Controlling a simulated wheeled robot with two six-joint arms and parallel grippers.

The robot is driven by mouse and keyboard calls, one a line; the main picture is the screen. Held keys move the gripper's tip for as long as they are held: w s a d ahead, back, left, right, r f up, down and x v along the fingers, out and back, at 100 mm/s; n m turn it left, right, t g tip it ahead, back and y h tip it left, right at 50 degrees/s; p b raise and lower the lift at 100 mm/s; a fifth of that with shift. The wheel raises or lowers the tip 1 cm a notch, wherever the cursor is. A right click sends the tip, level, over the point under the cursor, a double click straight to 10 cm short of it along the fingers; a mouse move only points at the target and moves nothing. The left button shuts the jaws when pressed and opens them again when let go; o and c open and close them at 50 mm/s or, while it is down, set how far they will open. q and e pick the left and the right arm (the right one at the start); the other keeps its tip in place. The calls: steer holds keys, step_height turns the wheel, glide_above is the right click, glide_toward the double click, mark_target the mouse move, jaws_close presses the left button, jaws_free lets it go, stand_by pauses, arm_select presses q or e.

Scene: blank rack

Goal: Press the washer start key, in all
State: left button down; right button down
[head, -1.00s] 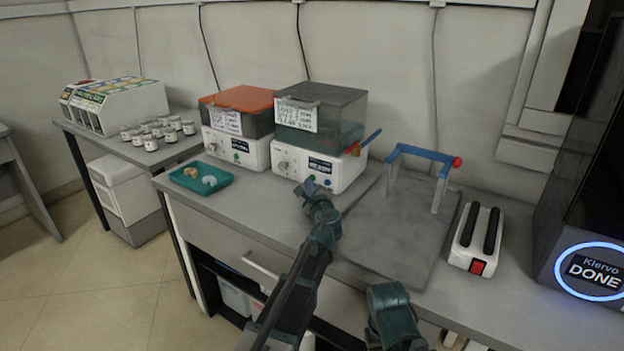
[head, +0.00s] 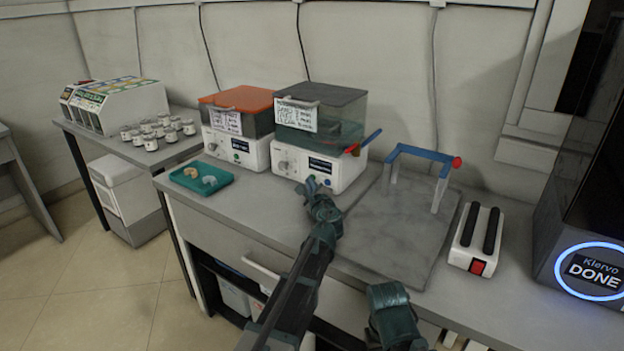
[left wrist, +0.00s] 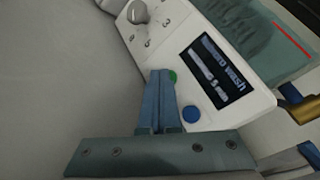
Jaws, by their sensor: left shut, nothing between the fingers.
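The grey-lidded washer (head: 345,178) stands on the bench with a clear tank and a white base. Its front has a knob (left wrist: 138,12), a dark display (left wrist: 215,68) whose text includes "wash", a green key (left wrist: 173,76) and a blue key (left wrist: 191,114). My left gripper (head: 311,183) is shut and empty at the washer's front. In the left wrist view its fingertips (left wrist: 160,73) overlap the green key and hide part of it; I cannot tell whether they touch it. The blue key is clear, to the right of the fingers.
An orange-lidded washer (head: 258,152) stands just left. A teal tray (head: 217,187) with two small pieces lies in front of it. Right are a grey slab (head: 395,245) with a blue-topped frame (head: 425,153), a white device (head: 462,257) with a red switch, and a dark machine reading DONE (head: 560,240).

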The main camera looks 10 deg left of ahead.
stand_by(0.4)
arm_select(q)
steer(key=shift+s+a, duration=0.2)
steer(key=shift+s, duration=0.5)
steer(key=shift+s+a, duration=0.3)
steer(key=shift+s, duration=0.5)
steer(key=shift+s+a, duration=0.3)
steer(key=shift+s, duration=0.5)
steer(key=shift+s+a, duration=0.3)
steer(key=shift+s, duration=0.5)
steer(key=shift+w, duration=0.1)
